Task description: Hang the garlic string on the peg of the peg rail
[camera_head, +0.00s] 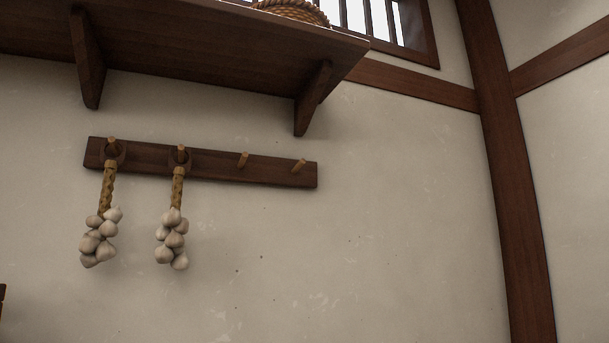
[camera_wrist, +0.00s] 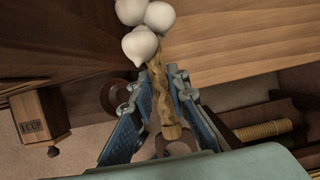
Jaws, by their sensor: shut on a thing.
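The dark wooden peg rail (camera_head: 213,167) is fixed to the plaster wall in the head view. Two garlic strings hang on its left pegs, one at the far left (camera_head: 100,240) and one beside it (camera_head: 172,240). The two right pegs are bare: one right of the middle (camera_head: 243,160) and one near the right end (camera_head: 299,166). In the wrist view my gripper (camera_wrist: 164,76) is shut on the braided stem of another garlic string (camera_wrist: 171,104). Its white bulbs (camera_wrist: 140,43) lie beyond the fingertips. My gripper is out of the head view.
A wooden shelf (camera_head: 190,45) on brackets juts out above the rail, with a coiled rope (camera_head: 290,11) on it. A dark post (camera_head: 512,170) stands at the right. The wall below the bare pegs is clear. In the wrist view a small wooden box (camera_wrist: 38,118) is at left.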

